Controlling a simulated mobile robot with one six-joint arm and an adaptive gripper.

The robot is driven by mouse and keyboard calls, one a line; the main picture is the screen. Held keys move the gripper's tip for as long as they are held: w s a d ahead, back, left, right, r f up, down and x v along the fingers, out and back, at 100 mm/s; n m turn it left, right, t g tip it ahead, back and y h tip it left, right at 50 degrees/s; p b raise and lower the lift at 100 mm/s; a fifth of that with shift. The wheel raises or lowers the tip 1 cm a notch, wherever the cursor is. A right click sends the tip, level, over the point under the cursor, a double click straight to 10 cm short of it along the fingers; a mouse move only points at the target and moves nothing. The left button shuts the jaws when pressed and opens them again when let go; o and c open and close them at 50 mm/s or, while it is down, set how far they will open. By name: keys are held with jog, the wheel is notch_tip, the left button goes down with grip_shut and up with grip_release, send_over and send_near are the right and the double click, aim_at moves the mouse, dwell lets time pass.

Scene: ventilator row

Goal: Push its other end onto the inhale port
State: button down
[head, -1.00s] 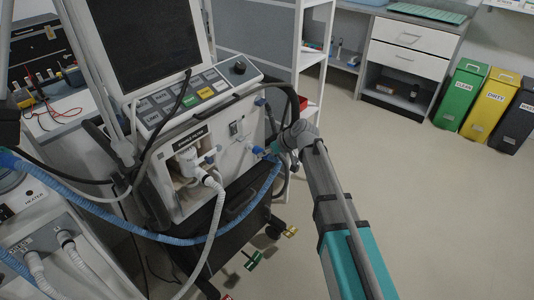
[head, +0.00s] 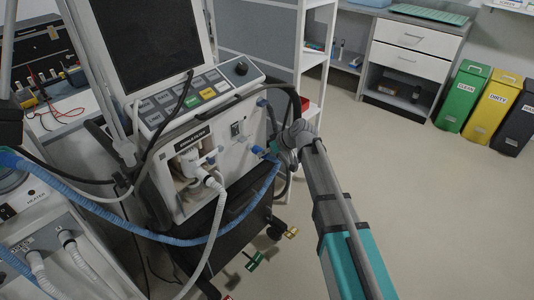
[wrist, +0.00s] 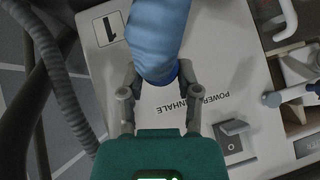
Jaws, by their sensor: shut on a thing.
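The blue corrugated hose (head: 225,228) runs from the left equipment, sags across the front of the ventilator (head: 220,130) and rises to its right side. My gripper (wrist: 158,85) is shut on the dark blue cuff (wrist: 184,74) at the hose's end, close to the white panel (wrist: 225,60). My gripper also shows in the head view (head: 275,150), beside the ventilator's right part. The INHALE label (wrist: 194,92) is partly visible beside the cuff. The inhale port itself is hidden behind the hose and cuff, so I cannot tell whether they touch.
A power switch (wrist: 234,127) and another blue fitting (wrist: 272,99) lie right of my gripper. Dark hoses (wrist: 65,85) pass on the left. A white shelf rack (head: 310,60) stands behind. The floor at right is clear up to the bins (head: 492,100).

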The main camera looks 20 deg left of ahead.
jog(key=shift+w+a, duration=0.25)
jog(key=shift+a, duration=0.4)
dwell(0.9)
jog(key=shift+c, duration=1.2)
grip_release()
